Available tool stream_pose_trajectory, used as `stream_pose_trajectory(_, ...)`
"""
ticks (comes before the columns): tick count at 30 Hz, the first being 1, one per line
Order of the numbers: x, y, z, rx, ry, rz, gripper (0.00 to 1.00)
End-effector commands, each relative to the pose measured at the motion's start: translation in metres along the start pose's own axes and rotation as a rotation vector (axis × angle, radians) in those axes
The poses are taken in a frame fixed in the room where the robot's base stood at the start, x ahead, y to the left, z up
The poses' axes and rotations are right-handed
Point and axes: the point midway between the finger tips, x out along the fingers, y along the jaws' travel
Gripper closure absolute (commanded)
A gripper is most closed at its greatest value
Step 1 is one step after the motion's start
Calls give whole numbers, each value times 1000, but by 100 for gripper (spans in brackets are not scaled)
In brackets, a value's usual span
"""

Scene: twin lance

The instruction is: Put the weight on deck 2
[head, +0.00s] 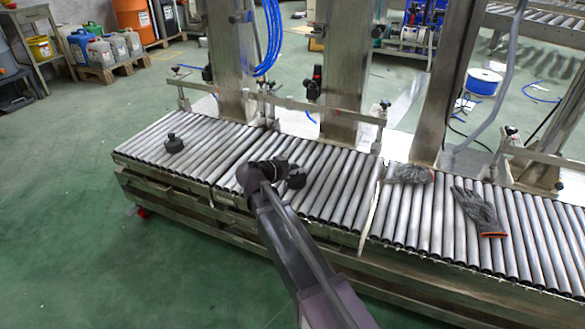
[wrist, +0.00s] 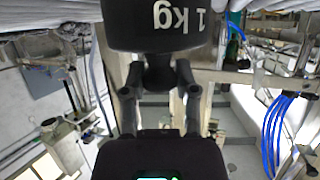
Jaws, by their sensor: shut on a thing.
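A dark weight marked 1 kg (wrist: 157,22) fills the top of the wrist view, its lettering upside down. My gripper (wrist: 159,76) is shut on its narrow neck, with one finger on each side. In the head view, my gripper (head: 281,171) and the held weight (head: 297,179) are over the middle roller section (head: 325,195). I cannot tell whether the weight touches the rollers. A second dark weight (head: 173,144) stands upright on the left roller section (head: 150,131). No deck number is legible, so I cannot tell which section is deck 2.
Two grey gloves lie on the right roller section, one near the divider (head: 409,174) and one farther right (head: 479,212). Metal posts (head: 350,70) and a rail (head: 330,112) stand behind the rollers. Blue hose (head: 270,40) hangs there. The middle section has free rollers right of the weight.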

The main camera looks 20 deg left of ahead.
Motion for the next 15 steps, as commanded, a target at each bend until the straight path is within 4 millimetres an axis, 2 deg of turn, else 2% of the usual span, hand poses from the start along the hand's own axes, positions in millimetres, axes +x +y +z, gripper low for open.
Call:
stream_pose_trajectory(11,1,0,2,-1,3,0,100)
stream_pose_trajectory(12,1,0,3,0,0,0,52)
stream_pose_trajectory(15,1,0,3,0,0,0,27)
